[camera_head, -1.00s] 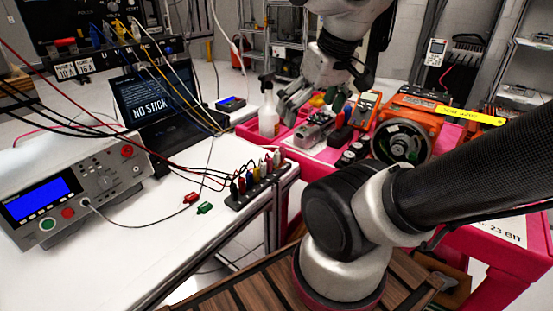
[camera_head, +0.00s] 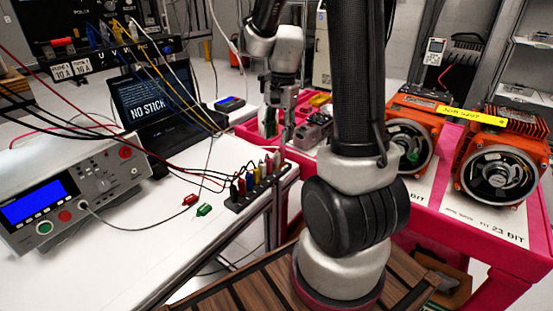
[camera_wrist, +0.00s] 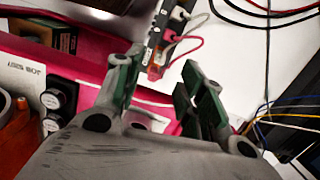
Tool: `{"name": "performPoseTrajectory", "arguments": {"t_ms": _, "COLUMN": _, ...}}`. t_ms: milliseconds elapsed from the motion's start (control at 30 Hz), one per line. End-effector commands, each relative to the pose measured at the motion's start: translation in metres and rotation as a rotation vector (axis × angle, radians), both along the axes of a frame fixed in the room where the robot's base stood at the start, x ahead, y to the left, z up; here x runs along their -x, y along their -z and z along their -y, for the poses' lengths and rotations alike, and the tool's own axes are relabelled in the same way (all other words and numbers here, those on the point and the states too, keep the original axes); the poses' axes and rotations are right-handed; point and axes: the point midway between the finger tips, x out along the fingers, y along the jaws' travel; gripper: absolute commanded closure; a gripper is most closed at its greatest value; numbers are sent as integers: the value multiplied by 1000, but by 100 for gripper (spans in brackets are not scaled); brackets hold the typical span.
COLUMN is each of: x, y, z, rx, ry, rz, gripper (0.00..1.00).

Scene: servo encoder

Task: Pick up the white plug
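A black plug strip (camera_head: 250,199) on the white bench's right edge holds a row of upright coloured plugs. A pale, whitish plug (camera_head: 262,168) stands near the row's far end; it is small, and its exact colour is hard to tell. My gripper (camera_head: 279,134) points down just beyond that end, above the pink cart's edge. In the wrist view my gripper (camera_wrist: 160,58) has its fingers spread with nothing held between them. The strip (camera_wrist: 156,38) shows beyond the gap, with red and pink plugs.
Loose red (camera_head: 190,199) and green (camera_head: 204,210) clips lie on the bench, with thin cables around. A bench instrument (camera_head: 75,195) and a laptop (camera_head: 150,95) stand to the left. Orange motor units (camera_head: 497,170) sit on the pink cart at right.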

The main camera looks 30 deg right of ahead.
Motion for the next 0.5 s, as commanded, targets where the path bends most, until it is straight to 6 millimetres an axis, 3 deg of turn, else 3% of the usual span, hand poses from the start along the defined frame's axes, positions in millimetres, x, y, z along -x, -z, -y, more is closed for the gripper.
{"name": "performPoseTrajectory", "arguments": {"t_ms": 167, "x": 0, "y": 7, "z": -1, "rx": 4, "ry": 99, "rz": -10, "gripper": 60}}
{"name": "performPoseTrajectory", "arguments": {"t_ms": 500, "x": 2, "y": 52, "z": -4, "rx": 4, "ry": 99, "rz": -14, "gripper": 60}}
